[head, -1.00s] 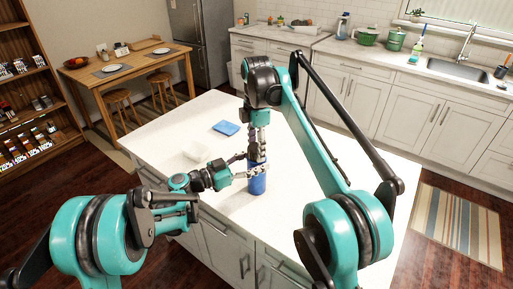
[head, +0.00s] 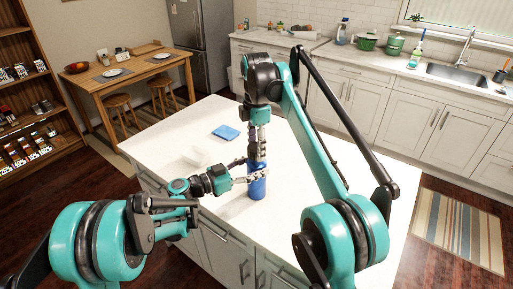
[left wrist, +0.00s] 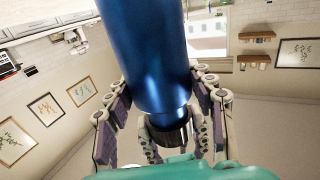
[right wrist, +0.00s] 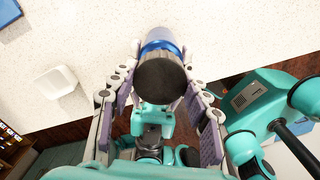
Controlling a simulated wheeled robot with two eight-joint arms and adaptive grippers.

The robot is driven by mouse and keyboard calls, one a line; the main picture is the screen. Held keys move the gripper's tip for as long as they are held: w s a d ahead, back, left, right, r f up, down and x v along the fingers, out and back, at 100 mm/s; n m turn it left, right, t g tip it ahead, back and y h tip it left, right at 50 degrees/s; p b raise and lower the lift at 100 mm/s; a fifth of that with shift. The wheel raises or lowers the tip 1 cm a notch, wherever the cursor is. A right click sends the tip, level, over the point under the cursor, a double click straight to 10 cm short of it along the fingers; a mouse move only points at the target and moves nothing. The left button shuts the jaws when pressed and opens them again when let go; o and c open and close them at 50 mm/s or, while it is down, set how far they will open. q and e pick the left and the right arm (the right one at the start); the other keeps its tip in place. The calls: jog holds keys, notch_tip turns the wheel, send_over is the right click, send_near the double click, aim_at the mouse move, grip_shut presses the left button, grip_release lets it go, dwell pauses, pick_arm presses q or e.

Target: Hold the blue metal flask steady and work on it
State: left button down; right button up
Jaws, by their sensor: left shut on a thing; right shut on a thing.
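The blue metal flask (head: 258,189) stands upright on the white island counter, near its front edge. My left gripper (head: 251,175) comes in from the left and is shut around the flask's body; the left wrist view shows the blue body (left wrist: 150,60) between its fingers (left wrist: 165,118). My right gripper (head: 257,150) reaches down from above and is shut on the flask's top. In the right wrist view the dark round cap (right wrist: 162,82) sits between the right fingers (right wrist: 160,95). The fingers hide part of the flask's neck.
A blue flat item (head: 226,132) and a white, pale dish-like item (head: 196,155) lie on the island counter (head: 310,200) behind and left of the flask. The counter's right side is clear. A sink counter and a set table stand further back.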

aim_at(256, 147)
jog(key=shift+r, duration=0.1)
jog(key=shift+r, duration=1.9)
pick_arm(q)
jog(key=c, duration=0.5)
grip_release()
